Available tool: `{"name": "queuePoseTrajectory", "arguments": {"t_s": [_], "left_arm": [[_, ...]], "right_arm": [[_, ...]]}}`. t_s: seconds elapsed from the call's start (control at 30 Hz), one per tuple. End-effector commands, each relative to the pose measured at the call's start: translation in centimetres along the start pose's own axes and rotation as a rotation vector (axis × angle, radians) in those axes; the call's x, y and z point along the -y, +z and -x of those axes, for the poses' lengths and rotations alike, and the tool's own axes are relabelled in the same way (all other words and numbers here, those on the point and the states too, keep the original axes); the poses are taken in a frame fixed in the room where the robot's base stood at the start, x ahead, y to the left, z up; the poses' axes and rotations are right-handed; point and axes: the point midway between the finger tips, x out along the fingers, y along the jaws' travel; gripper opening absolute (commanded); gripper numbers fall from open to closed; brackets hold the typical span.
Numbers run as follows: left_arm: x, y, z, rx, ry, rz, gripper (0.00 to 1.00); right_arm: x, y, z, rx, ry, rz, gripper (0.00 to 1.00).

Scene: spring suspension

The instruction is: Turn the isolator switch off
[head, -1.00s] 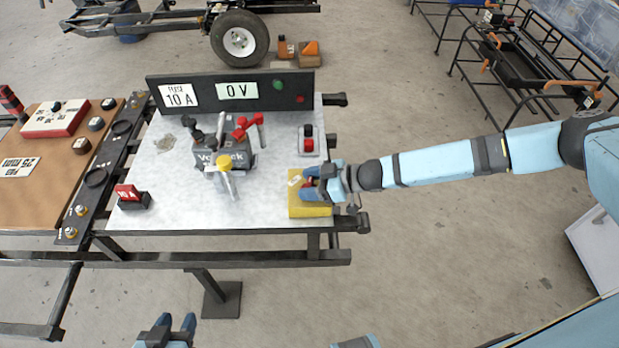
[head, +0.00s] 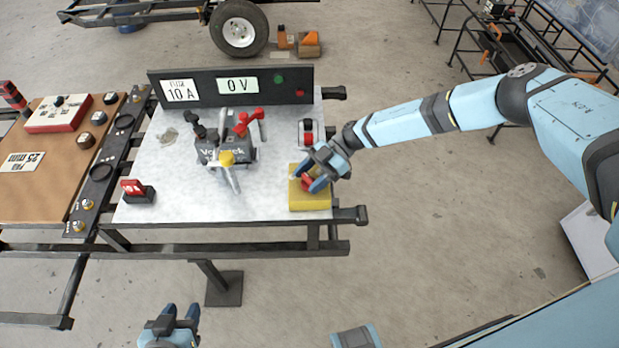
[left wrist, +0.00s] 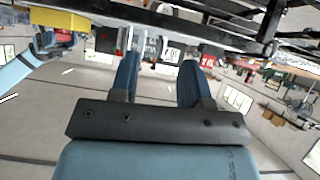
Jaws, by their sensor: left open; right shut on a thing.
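The isolator switch is a yellow box (head: 310,203) with a red knob (head: 308,183) on top, at the front right corner of the metal bench top. My right gripper (head: 311,180) is at the box, shut on the red knob, and its fingers partly hide the knob. My left gripper (head: 182,312) is open and empty, low in the head view, in front of the bench and well below its edge. Its two open fingers (left wrist: 157,80) show in the left wrist view, where the yellow box also shows at the upper left (left wrist: 60,18).
A battery (head: 226,152) with red and black clamps stands mid-bench. Behind it is a black panel (head: 230,100) reading "FUSE 10 A" and "0 V". A red rocker switch (head: 308,132) lies behind the yellow box. A red fuse block (head: 137,191) is at the left.

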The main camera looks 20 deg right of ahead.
Motion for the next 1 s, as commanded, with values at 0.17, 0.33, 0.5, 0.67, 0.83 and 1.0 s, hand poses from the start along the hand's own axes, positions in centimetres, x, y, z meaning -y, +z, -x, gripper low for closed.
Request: {"name": "queuePoseTrajectory", "arguments": {"t_s": [0.17, 0.33, 0.5, 0.67, 0.83, 1.0], "left_arm": [[0.0, 0.26, -0.26, -0.006, 0.001, -0.006, 0.43], [0.04, 0.15, -0.24, -0.012, 0.001, -0.014, 0.43], [0.04, -0.18, -0.1, -0.02, 0.002, -0.016, 0.43], [-0.01, -0.12, -0.08, -0.019, 0.002, -0.016, 0.43], [-0.03, 0.08, -0.13, -0.015, 0.003, -0.016, 0.43], [-0.04, 0.23, -0.18, -0.013, 0.003, -0.015, 0.43]], "right_arm": [[-0.12, 0.03, -0.14, -0.002, -0.09, 0.04, 0.32], [-0.06, -0.05, -0.12, -0.003, -0.144, 0.061, 0.32], [-0.03, -0.09, -0.11, -0.003, -0.169, 0.071, 0.32], [-0.02, -0.14, -0.13, -0.004, -0.175, 0.074, 0.32], [0.0, -0.15, -0.16, -0.004, -0.175, 0.074, 0.32], [0.01, -0.15, -0.18, -0.004, -0.176, 0.074, 0.74]]}}
